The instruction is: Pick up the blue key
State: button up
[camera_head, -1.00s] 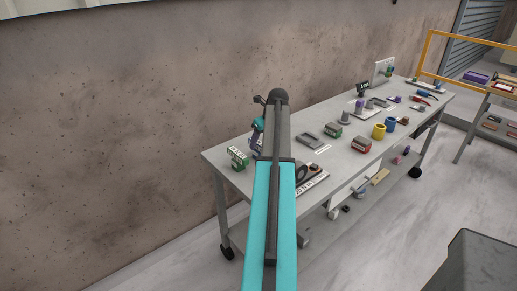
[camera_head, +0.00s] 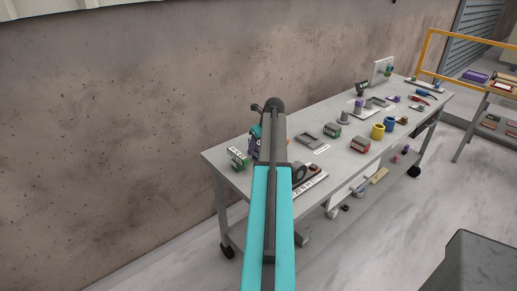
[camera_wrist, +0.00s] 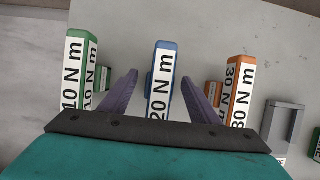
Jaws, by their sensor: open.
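The blue key (camera_wrist: 162,78), with a white label reading 20 N m, stands out from the grey surface in the wrist view. My gripper (camera_wrist: 160,76) is open, with one purple finger on each side of the key and a gap to it on both sides. The lower end of the key is hidden behind the gripper body. The gripper (camera_head: 254,138) is only partly visible there, over the near left end of the table.
A green key (camera_wrist: 75,70) labelled 10 N m stands left of the blue one, and an orange key (camera_wrist: 239,85) labelled 30 N m right. A grey block (camera_wrist: 283,122) lies further right. The grey table (camera_head: 225,150) holds several other objects, including a yellow cup (camera_head: 378,132).

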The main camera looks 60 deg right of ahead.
aim_at(257, 150)
jog(key=shift+p+x, duration=0.4)
jog(key=shift+x, duration=1.2)
grip_shut()
jog(key=shift+d, duration=0.1)
jog(key=shift+r, duration=0.15)
jog(key=shift+r+b, duration=1.3)
jog(key=shift+r, duration=3.6)
